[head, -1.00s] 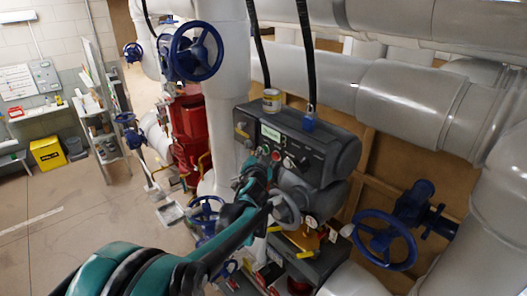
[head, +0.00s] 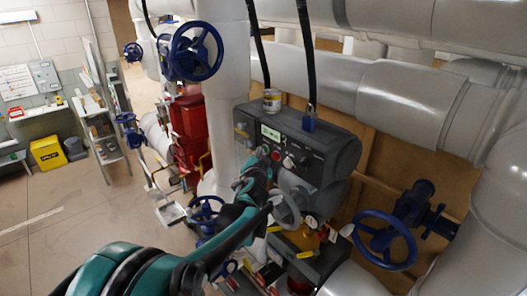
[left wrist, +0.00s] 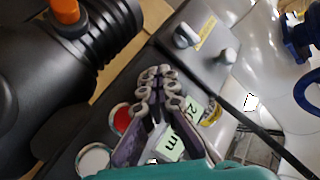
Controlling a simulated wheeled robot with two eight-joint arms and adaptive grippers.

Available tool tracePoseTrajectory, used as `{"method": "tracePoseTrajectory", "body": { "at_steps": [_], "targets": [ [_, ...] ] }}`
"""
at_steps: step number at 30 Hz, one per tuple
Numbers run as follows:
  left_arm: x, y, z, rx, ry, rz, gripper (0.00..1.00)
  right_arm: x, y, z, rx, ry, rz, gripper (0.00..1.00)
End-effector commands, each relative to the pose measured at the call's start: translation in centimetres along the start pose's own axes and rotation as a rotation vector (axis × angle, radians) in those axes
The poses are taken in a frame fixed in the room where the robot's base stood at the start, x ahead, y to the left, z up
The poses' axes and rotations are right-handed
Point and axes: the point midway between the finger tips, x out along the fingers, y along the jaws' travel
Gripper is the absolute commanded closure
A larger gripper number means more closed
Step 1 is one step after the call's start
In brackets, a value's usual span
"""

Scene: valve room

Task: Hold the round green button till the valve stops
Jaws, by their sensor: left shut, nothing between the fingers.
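The dark grey valve actuator box (head: 335,150) stands at the middle of the head view, with a small lit display (head: 270,133) on its front. A red button (head: 276,155) sits below the display, and it also shows in the left wrist view (left wrist: 122,118). My left gripper (head: 262,157) is shut and empty, its fingertips at the button panel beside the red button. In the left wrist view its fingers (left wrist: 160,78) lie across the panel and partly cover the display (left wrist: 170,145). The round green button is hidden, apparently behind the fingers; I cannot tell whether they touch it. My right gripper is out of view.
A blue handwheel (head: 385,239) stands at right, another (head: 196,51) at upper left. Thick grey pipes crowd the right. Floor at left is open.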

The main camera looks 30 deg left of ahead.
Motion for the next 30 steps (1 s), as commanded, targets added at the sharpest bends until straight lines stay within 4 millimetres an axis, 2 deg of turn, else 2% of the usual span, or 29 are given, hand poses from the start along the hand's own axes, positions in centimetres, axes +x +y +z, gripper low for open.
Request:
{"method": "tracePoseTrajectory", "body": {
  "at_steps": [30],
  "targets": [
    [-1.7,-1.3,1.3,0.000,-0.001,-0.001,1.00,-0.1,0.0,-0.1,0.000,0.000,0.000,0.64]
  ]
}}
